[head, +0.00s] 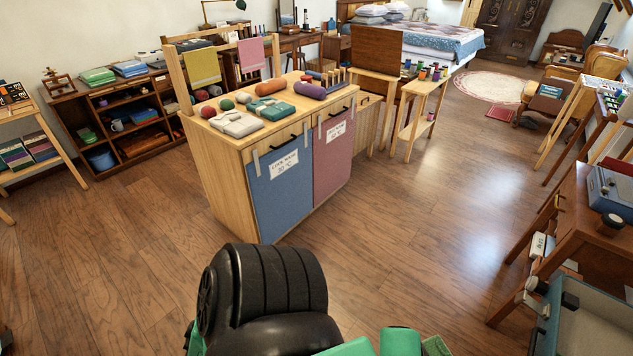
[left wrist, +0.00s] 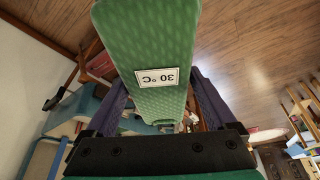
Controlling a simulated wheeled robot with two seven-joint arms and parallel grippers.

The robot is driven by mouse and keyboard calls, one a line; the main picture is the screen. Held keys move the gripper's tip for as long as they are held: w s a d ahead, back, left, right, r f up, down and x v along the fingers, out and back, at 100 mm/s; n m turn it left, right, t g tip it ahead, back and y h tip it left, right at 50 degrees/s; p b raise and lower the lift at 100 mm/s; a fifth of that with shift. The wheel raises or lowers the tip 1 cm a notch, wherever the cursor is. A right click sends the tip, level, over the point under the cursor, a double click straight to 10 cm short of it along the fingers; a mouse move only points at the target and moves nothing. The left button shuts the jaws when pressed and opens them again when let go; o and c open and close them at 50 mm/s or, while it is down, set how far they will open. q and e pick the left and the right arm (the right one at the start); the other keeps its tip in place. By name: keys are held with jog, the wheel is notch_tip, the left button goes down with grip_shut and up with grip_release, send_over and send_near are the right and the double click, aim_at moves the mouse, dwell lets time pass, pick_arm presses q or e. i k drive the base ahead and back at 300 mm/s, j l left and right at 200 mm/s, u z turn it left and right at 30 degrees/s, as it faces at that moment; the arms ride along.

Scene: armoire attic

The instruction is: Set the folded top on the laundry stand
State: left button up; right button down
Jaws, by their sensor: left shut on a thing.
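A green patterned item with a white "30 °C" tag, likely the folded top (left wrist: 140,35), fills the upper middle of the left wrist view. My left gripper (left wrist: 152,105) is shut on it, with a dark finger on each side. In the head view, my left arm comes up from the bottom; its fingertips are out of frame. The laundry stand (head: 225,185) is a light wooden cabinet ahead, apart from my gripper. It has a blue front and a pink front with white labels. My right gripper is not in view.
On the stand's top lie a pale folded garment (head: 237,123), a teal folded garment (head: 270,108), yarn balls and rolls. A yellow cloth (head: 202,66) and a pink cloth (head: 251,54) hang on its rail. Open floor (head: 420,220) lies right of the stand. A desk (head: 570,215) stands at right.

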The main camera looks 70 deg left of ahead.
aim_at(291, 100)
jog(key=i+j+u, duration=0.25)
jog(key=u, duration=0.2)
jog(key=i+j+u, duration=0.25)
jog(key=u, duration=0.2)
jog(key=i+j+u, duration=0.1)
jog(key=i+u, duration=0.2)
jog(key=u, duration=0.15)
jog(key=i+u, duration=0.45)
jog(key=i+l+u, duration=0.1)
jog(key=u, duration=0.35)
jog(key=i+l+u, duration=0.25)
jog(key=u, duration=0.2)
jog(key=i+l, duration=0.65)
jog(key=i+l+u, duration=0.1)
jog(key=i+l, duration=0.5)
jog(key=l, duration=0.15)
